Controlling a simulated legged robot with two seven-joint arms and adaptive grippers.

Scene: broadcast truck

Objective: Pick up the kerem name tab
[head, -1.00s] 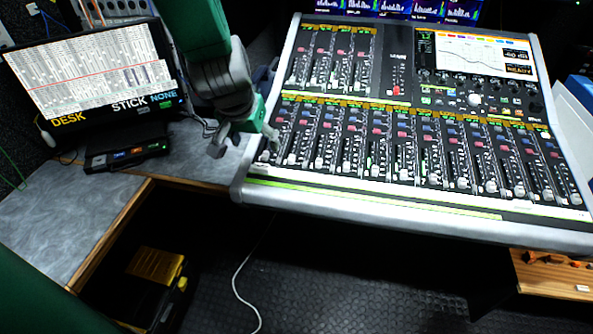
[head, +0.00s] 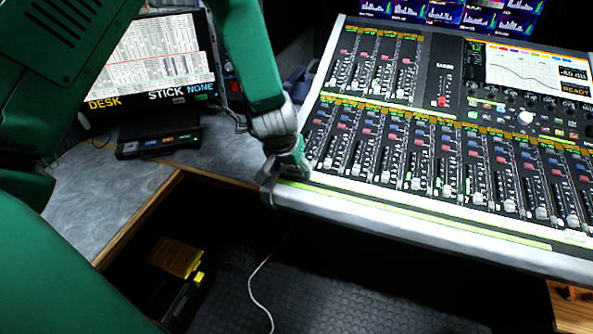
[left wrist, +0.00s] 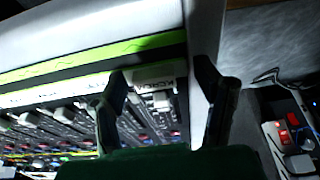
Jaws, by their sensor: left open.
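In the left wrist view a small white tab with dark lettering (left wrist: 155,78), which looks like the kerem name tab, lies on the white strip at the front edge of the mixing console. My left gripper is open, and its two dark fingers (left wrist: 162,98) stand on either side of the tab, with gaps between. In the head view my left gripper (head: 283,178) is at the front left corner of the console (head: 400,220) and hides the tab there. My right gripper is not in view.
The console's faders and knobs (head: 440,160) lie just behind the gripper. A grey desk (head: 100,195) with a screen (head: 160,60) and a small black box (head: 158,143) is to the left. A yellow-topped case (head: 178,258) and a white cable (head: 258,285) are on the dark floor below.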

